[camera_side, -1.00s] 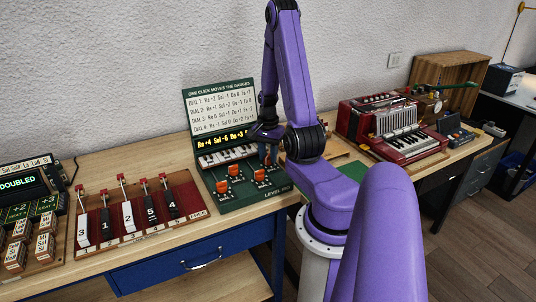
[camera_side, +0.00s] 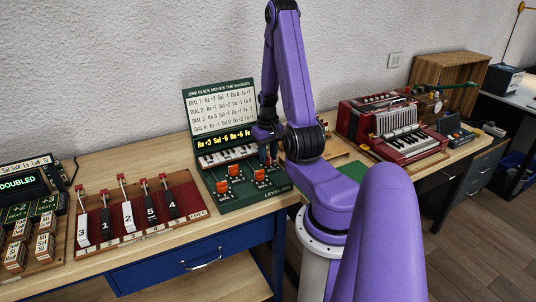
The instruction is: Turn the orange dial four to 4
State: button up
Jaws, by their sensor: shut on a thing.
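The green dial box (camera_side: 238,197) stands on the wooden table with several orange dials on its sloped front. Three show clearly: one at front left (camera_side: 222,187), one behind it (camera_side: 234,169) and one at front right (camera_side: 259,175). My gripper (camera_side: 266,160) points down at the back right dial position and is shut on the dial there, which its fingers mostly hide. The dial's pointer and numbers cannot be read. The yellow readout (camera_side: 224,138) above the small keyboard seems to start with Re +3 Sol -6; its right end is partly hidden by my arm.
A white chart (camera_side: 221,109) stands upright behind the readout. A red board with numbered levers (camera_side: 140,215) lies to the left. A red accordion (camera_side: 392,125) stands to the right beyond my arm. Bare table lies in front of the dial box.

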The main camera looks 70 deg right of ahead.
aim_at(268, 155)
jog(key=n, duration=0.4)
jog(key=shift+n, duration=0.3)
jog(key=n, duration=0.3)
jog(key=shift+n, duration=0.4)
jog(key=n, duration=0.4)
jog(key=shift+n, duration=2.1)
jog(key=o, duration=0.8)
jog(key=shift+c, duration=0.2)
jog(key=shift+r, duration=0.15)
notch_tip(268, 155, up, 17)
